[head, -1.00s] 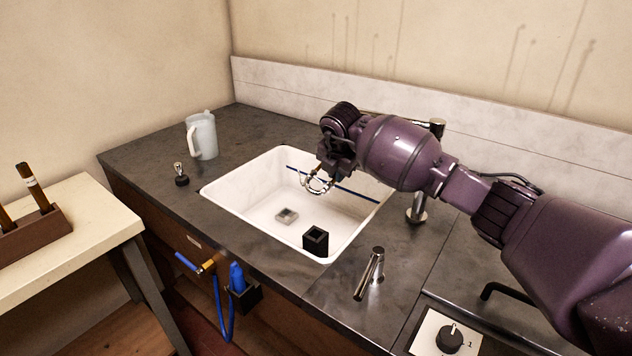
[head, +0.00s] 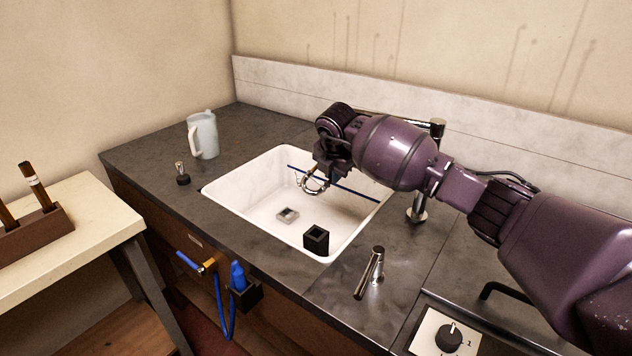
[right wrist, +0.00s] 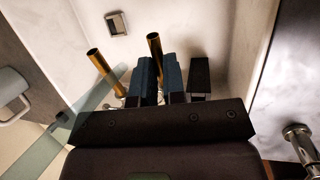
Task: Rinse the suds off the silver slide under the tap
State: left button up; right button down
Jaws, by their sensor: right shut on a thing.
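The silver slide (head: 314,186) is a small U-shaped tube hanging over the white sink (head: 232,203). My right gripper (head: 322,172) is shut on it. I cannot make out suds on the slide. The tap (head: 437,128) stands behind the sink's right side; its spout runs left behind my right arm, and its outlet is hidden. No water stream is clear in the head view. My left gripper is not in view.
A pale jug (head: 202,135) and a small black-based stand (head: 183,178) are on the counter's left.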

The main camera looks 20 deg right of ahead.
pick_arm(q)
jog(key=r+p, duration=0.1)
jog(key=p, duration=0.1)
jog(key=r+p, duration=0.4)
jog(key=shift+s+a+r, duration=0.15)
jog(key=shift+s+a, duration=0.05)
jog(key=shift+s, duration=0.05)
pick_arm(e)
jog(key=s+a, duration=0.1)
jog(key=s, duration=0.7)
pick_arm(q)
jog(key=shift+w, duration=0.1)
